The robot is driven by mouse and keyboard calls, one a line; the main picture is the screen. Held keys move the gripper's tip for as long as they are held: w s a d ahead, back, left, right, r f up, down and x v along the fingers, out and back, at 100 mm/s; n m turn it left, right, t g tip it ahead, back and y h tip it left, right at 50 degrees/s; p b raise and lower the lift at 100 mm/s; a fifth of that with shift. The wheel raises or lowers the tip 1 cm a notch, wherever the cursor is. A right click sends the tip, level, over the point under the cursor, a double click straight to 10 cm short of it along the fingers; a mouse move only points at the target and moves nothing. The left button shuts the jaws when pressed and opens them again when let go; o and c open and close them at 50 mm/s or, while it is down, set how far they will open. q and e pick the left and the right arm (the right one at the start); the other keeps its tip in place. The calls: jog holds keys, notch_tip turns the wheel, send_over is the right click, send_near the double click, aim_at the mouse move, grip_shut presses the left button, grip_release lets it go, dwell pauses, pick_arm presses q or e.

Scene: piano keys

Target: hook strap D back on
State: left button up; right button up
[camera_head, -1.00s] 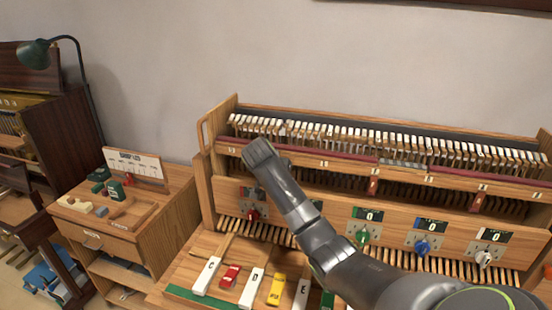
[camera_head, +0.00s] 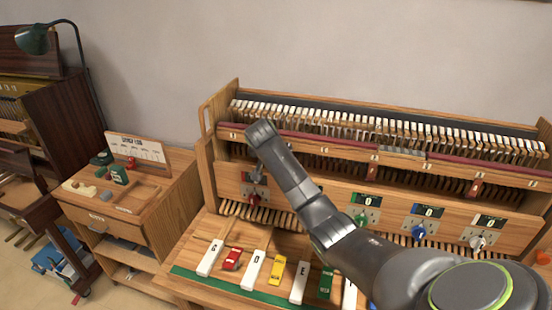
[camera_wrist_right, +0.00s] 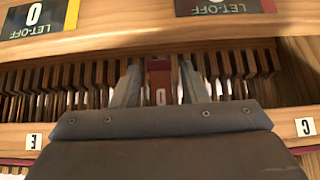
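In the right wrist view a red strap with a small white label (camera_wrist_right: 160,95) hangs in front of the row of wooden parts, between the labels E and C. Its letter is too small to read. My right gripper (camera_wrist_right: 160,68) has one finger on each side of the strap, with a gap visible on both sides. The strap's lower end is hidden behind the gripper body. In the head view my right arm's end (camera_head: 264,138) is over the left part of the piano action and hides this strap. My left gripper is not in view.
Other red straps (camera_head: 372,168) hang farther right on the rail. Let-off panels with knobs, such as the green knob (camera_head: 361,219), line the board below. Large keys, including the white D key (camera_head: 254,269), lie in front. A side table (camera_head: 150,170) stands at the left.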

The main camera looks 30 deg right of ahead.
jog(key=shift+r, duration=0.15)
jog(key=p+v, duration=0.6)
jog(key=v, duration=1.1)
jog(key=shift+s+a, duration=0.1)
dwell(0.5)
